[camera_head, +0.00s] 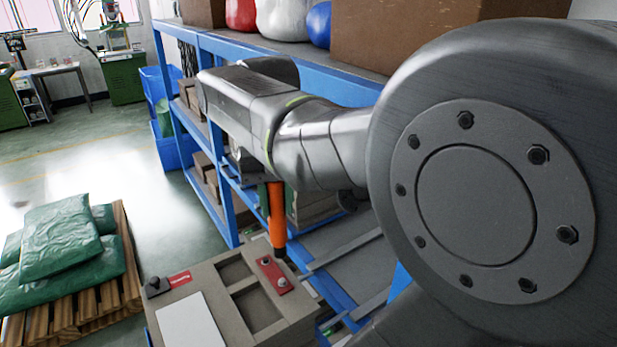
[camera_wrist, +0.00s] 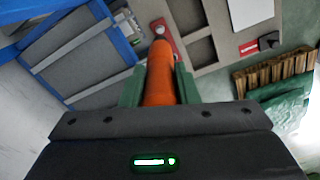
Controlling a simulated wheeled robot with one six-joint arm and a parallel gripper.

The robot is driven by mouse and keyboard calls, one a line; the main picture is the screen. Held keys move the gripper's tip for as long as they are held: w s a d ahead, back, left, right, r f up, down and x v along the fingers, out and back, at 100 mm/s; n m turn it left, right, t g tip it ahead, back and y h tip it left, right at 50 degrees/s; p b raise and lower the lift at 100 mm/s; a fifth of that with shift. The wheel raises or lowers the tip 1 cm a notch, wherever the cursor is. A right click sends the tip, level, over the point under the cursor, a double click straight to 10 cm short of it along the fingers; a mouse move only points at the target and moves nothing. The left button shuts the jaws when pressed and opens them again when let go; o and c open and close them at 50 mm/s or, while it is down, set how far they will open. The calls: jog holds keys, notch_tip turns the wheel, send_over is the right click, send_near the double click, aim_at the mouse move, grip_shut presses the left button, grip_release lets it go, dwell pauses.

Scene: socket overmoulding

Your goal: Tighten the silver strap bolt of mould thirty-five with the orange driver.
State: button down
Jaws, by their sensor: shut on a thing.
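My gripper (camera_wrist: 158,88) is shut on the orange driver (camera_wrist: 160,76), its green fingers on both sides of the handle. In the head view the driver (camera_head: 277,214) hangs nearly upright below my arm, its dark lower end close to the red strap (camera_head: 270,272). I cannot tell whether it touches anything. The strap lies on a beige mould (camera_head: 205,274) and carries two bolt heads, one at its far end (camera_head: 265,261) and a silver one at its near end (camera_head: 282,284). In the wrist view the driver's end partly covers the strap (camera_wrist: 160,24). The mould's number is not readable.
A blue shelf rack (camera_head: 228,205) with boxes stands behind and beside the driver. The mould's top has recesses, a white plate (camera_head: 190,322), a red label (camera_head: 180,279) and a dark knob (camera_head: 154,286). A pallet (camera_head: 128,262) with green sacks stands at left; floor between is clear.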

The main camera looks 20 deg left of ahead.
aim_at(280, 246)
jog(key=shift+f+b, duration=2.3)
jog(key=shift+f, duration=1.3)
jog(key=shift+p, duration=0.6)
jog(key=shift+s+f+b, duration=0.15)
jog(key=shift+f+b, duration=0.5)
jog(key=shift+f, duration=0.65)
dwell(1.4)
